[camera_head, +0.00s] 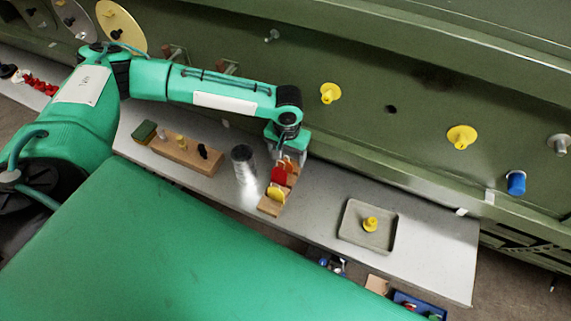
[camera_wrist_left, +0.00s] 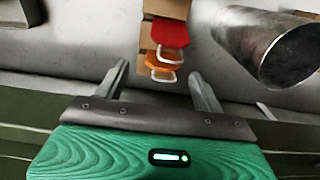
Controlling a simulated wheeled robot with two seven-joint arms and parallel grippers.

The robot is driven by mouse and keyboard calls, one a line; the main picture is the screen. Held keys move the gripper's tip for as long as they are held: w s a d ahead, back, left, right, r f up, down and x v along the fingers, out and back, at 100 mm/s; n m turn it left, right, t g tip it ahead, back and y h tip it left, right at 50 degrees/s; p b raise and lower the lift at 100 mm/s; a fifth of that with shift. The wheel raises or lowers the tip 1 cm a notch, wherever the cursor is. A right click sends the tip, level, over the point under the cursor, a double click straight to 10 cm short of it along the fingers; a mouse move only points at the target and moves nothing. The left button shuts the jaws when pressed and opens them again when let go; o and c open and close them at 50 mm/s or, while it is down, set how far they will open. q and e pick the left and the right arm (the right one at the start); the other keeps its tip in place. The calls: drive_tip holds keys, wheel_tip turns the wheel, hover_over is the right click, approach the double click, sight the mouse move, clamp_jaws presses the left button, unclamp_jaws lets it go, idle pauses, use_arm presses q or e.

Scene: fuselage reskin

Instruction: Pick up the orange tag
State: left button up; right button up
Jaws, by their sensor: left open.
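The orange tag (camera_wrist_left: 160,62) stands in a wooden rack (camera_wrist_left: 165,9), at the end nearest my left gripper, with a pale wire loop on it. In the head view the orange tag (camera_head: 288,163) is partly hidden by the gripper. A red tag (camera_wrist_left: 170,32) stands just behind it, and a yellow tag (camera_head: 276,193) is at the rack's near end. My left gripper (camera_wrist_left: 162,80) is open and empty, its two fingers on either side of the orange tag's end of the rack, apart from the tag. My right gripper is not in view.
A shiny metal cylinder (camera_head: 243,163) stands close beside the rack. A wooden block with pegs (camera_head: 186,155) and a green-yellow sponge (camera_head: 144,132) are to its left. A grey tray (camera_head: 352,232) holds a yellow part. The green fuselage panel (camera_head: 400,130) rises behind the shelf.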

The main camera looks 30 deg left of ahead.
sight(286, 161)
use_arm(q)
wheel_tip(286, 161, down, 3)
drive_tip(key=shift+s+a+p, duration=0.1)
drive_tip(key=shift+a+p, duration=0.05)
drive_tip(key=shift+p, duration=0.8)
drive_tip(key=shift+f, duration=0.65)
drive_tip(key=c, duration=1)
drive_tip(key=shift+c, duration=0.2)
